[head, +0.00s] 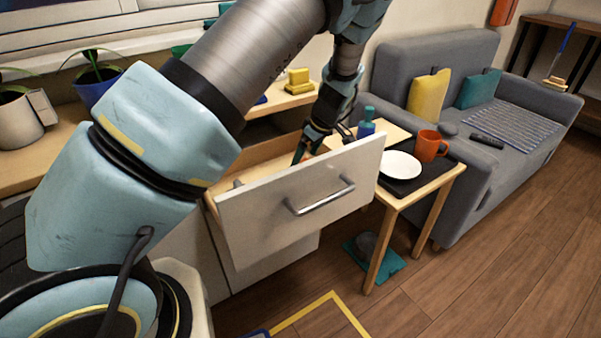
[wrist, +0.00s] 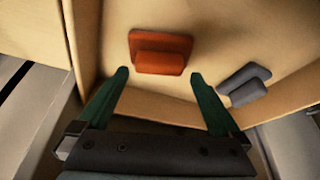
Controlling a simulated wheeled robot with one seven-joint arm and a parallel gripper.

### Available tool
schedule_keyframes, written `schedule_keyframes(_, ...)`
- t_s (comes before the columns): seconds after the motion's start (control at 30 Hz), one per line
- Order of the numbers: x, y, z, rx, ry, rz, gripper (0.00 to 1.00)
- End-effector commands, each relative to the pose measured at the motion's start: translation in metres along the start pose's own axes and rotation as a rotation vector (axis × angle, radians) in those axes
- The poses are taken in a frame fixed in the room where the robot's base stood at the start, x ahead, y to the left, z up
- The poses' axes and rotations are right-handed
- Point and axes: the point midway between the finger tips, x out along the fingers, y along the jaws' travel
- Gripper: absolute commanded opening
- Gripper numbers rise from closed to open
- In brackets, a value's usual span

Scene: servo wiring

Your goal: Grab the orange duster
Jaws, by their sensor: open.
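The orange duster (wrist: 160,52) lies on the floor of the open wooden drawer (wrist: 112,30) in the wrist view. It has a flat base with a raised grip block. My gripper (wrist: 158,75) is open, with its two green fingers spread to either side just short of the duster and nothing between them. In the head view my gripper (head: 303,152) reaches down into the pulled-out drawer (head: 290,215), whose white front hides the duster.
A grey duster-like object (wrist: 245,83) lies in the drawer right of the orange one. Drawer walls stand close around my gripper. Beside the drawer, a small table (head: 440,181) holds a white plate (head: 400,165), an orange mug (head: 428,146) and a blue bottle (head: 366,126).

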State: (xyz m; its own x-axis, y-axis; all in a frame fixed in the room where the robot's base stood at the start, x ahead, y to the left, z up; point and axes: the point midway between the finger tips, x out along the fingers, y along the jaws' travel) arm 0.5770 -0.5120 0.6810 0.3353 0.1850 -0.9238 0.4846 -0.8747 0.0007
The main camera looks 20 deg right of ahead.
Motion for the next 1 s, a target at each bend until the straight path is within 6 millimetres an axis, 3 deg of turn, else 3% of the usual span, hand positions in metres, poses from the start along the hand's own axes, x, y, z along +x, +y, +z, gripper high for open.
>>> schedule_keyframes(0.3, 0.042, 0.001, -0.003, 0.000, 0.000, -0.003, 1.00)
schedule_keyframes(0.57, 0.046, 0.001, -0.003, 0.000, 0.000, -0.001, 1.00)
schedule_keyframes(1.0, 0.046, 0.001, -0.003, 0.000, 0.000, -0.001, 0.53)
